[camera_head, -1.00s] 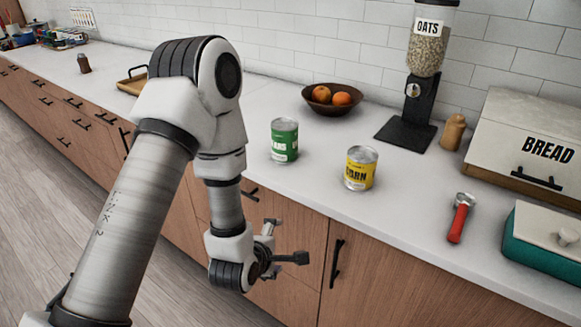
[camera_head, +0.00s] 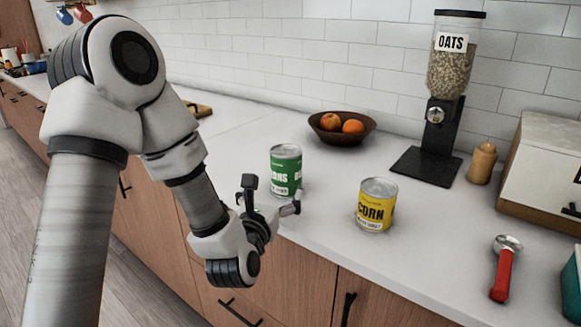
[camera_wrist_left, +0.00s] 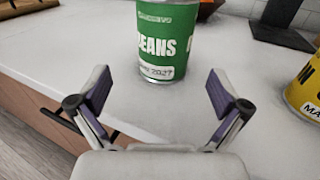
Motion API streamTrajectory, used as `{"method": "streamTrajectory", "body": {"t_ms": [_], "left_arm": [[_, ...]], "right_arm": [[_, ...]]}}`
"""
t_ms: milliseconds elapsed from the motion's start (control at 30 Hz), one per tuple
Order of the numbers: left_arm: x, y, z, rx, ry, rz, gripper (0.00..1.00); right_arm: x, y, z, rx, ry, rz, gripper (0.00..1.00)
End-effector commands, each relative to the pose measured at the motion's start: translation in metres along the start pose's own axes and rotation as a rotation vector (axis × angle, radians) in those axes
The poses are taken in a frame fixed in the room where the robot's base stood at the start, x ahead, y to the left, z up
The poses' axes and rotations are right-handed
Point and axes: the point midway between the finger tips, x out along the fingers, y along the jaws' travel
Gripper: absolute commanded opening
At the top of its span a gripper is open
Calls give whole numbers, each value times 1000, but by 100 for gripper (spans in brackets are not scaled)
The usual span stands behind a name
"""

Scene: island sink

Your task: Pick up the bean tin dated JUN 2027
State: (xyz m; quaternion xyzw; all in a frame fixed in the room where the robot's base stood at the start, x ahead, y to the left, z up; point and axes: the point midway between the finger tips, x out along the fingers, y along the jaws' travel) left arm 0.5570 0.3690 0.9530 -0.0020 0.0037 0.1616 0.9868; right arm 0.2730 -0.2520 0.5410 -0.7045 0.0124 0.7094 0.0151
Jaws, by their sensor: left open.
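A green bean tin (camera_head: 286,170) stands upright on the white counter near its front edge. In the left wrist view the tin (camera_wrist_left: 164,40) reads "BEANS", and its white date label ends in 2027; the month is too blurred to read surely. My left gripper (camera_head: 270,196) is open and empty, just in front of the tin. In the wrist view its two fingers (camera_wrist_left: 157,85) are spread left and right, with the tin beyond and between them, apart from both. My right gripper is not in view.
A yellow corn tin (camera_head: 376,205) stands to the right of the bean tin. Behind are a fruit bowl (camera_head: 342,128) and an oats dispenser (camera_head: 428,165). A red-handled tool (camera_head: 502,270) lies at right, near a bread box (camera_head: 540,175).

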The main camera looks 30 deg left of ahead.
Motion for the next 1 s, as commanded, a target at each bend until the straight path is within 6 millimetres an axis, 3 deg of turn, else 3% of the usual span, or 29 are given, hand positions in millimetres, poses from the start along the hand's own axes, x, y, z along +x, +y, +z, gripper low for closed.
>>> {"method": "streamTrajectory", "body": {"t_ms": [400, 667, 767, 900, 1000], "left_arm": [[65, -6, 1, 2, 0, 1, 100], [71, -6, 0, 3, 2, -1, 100], [71, -6, 0, 3, 2, -1, 68], [70, -6, 0, 3, 2, -1, 19], [71, -6, 0, 3, -1, -1, 15]], "right_arm": [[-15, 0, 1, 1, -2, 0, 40], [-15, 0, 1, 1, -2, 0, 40], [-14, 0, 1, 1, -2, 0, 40], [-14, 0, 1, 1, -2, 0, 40], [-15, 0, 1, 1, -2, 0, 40]]}}
